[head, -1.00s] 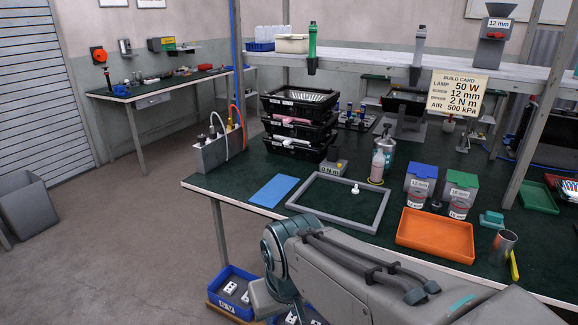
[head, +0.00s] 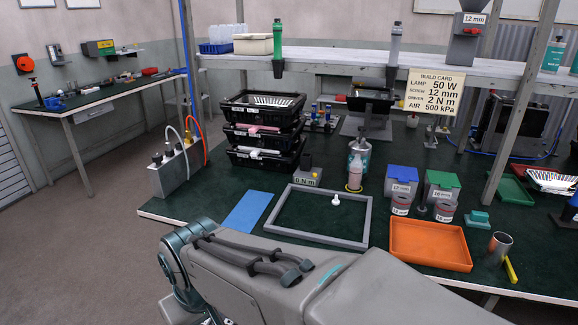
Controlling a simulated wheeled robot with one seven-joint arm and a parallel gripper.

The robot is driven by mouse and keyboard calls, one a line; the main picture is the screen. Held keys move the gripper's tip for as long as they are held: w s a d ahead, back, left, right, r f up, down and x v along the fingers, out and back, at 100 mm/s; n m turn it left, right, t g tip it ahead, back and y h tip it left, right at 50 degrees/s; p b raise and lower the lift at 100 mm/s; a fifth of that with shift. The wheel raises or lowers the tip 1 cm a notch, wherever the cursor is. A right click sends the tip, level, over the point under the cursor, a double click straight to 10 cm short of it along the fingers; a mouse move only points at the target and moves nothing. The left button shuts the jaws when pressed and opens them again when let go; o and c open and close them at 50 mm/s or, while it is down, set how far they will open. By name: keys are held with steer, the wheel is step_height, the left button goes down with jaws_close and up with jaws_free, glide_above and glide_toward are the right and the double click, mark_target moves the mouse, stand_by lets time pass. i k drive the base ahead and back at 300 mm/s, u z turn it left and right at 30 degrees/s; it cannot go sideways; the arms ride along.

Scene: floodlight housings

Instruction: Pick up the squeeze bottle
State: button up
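The squeeze bottle (head: 355,173) looks like the small pale pinkish bottle standing upright on the green bench top, just behind the right back corner of the grey rectangular frame (head: 367,222). A light metallic can (head: 364,147) stands close behind it and partly overlaps it in view. Nothing holds the bottle. My arm crosses the bottom of the picture in front of the bench, well short of the bottle. My gripper does not show, so its fingers cannot be seen.
Stacked black trays (head: 234,133) and a small labelled block (head: 307,176) stand left of the bottle. Blue-lidded (head: 402,177) and green-lidded (head: 442,184) boxes stand right. An orange tray (head: 398,253) and blue mat (head: 249,212) lie nearer. A raised shelf (head: 340,57) spans behind.

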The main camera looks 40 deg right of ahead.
mark_target(356, 167)
steer(key=i, duration=0.3)
steer(key=z, duration=1.95)
steer(key=i, duration=0.5)
steer(key=z, duration=0.1)
